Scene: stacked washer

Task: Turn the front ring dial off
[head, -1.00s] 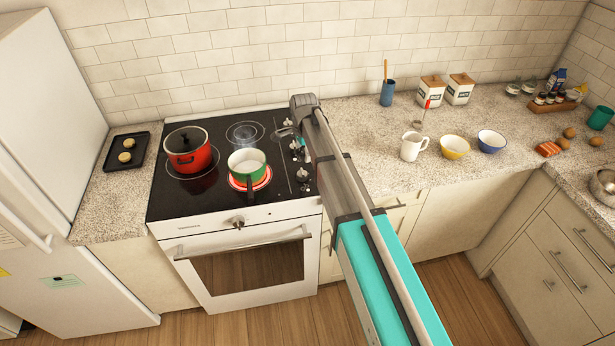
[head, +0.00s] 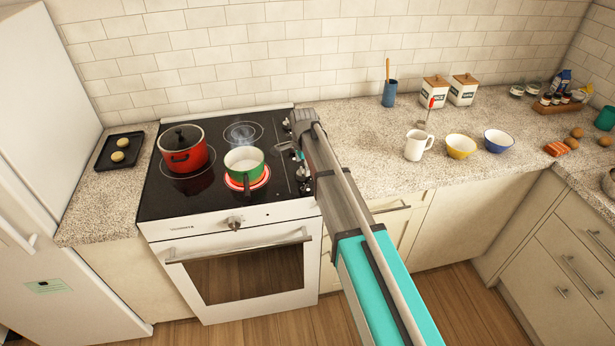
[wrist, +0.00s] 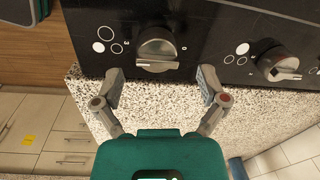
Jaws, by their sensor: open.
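The cooktop (head: 215,196) has a column of dials along its right side. In the wrist view one silver-grey dial (wrist: 157,50) with a pale mark at its lower edge lies just beyond my gripper (wrist: 160,75), centred between the fingertips. The fingers are open, one to each side, and do not appear to touch it. A second dial (wrist: 278,65) is to the right, toward the wall. In the head view my gripper (head: 292,152) is over the dial column, partly hidden by my arm. The front ring (head: 233,185) glows red under a green pot (head: 244,165).
A red pot (head: 183,157) stands left of the green one, whose handle points forward. An oven knob (head: 235,222) is on the front panel. A white mug (head: 417,145) and bowls stand on the right counter. The counter beside the dials is clear.

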